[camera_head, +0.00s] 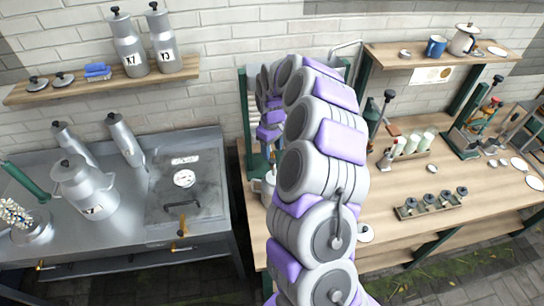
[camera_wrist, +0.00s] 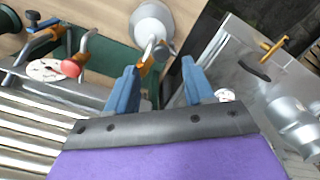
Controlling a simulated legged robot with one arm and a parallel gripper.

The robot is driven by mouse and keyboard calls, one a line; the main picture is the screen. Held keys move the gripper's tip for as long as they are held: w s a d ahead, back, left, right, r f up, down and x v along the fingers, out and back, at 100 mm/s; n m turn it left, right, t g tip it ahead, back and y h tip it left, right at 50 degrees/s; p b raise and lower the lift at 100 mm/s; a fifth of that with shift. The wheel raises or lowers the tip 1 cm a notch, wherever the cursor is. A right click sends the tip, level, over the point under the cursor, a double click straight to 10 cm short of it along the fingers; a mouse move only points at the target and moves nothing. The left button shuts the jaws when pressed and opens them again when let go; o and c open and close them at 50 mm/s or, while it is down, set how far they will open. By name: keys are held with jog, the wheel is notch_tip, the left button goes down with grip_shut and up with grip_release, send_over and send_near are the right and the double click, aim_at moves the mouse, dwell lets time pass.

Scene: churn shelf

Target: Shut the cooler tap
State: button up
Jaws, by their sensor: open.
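In the wrist view, my gripper (camera_wrist: 159,68) is open, with its two blue fingers apart and nothing held between them. A tap with an orange-brown handle (camera_wrist: 146,62) shows just past the left fingertip, at the end of a green trough (camera_wrist: 112,60). I cannot tell whether finger and tap touch. The ribbed metal cooler (camera_wrist: 25,135) fills the lower left. A pale round vessel (camera_wrist: 152,20) is beyond the tap. In the head view, my arm hides the gripper and most of the cooler (camera_head: 252,110); the tap cannot be made out.
A metal vat (camera_head: 185,190) with a brass tap (camera_head: 181,235) stands left of my arm. A wooden bench (camera_head: 440,180) with jars and tools is on the right, under a shelf (camera_head: 440,58).

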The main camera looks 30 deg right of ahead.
aim_at(272, 160)
notch_tip(272, 160, down, 5)
jog(key=shift+r, duration=0.1)
dwell(0.3)
grip_shut()
dwell(0.4)
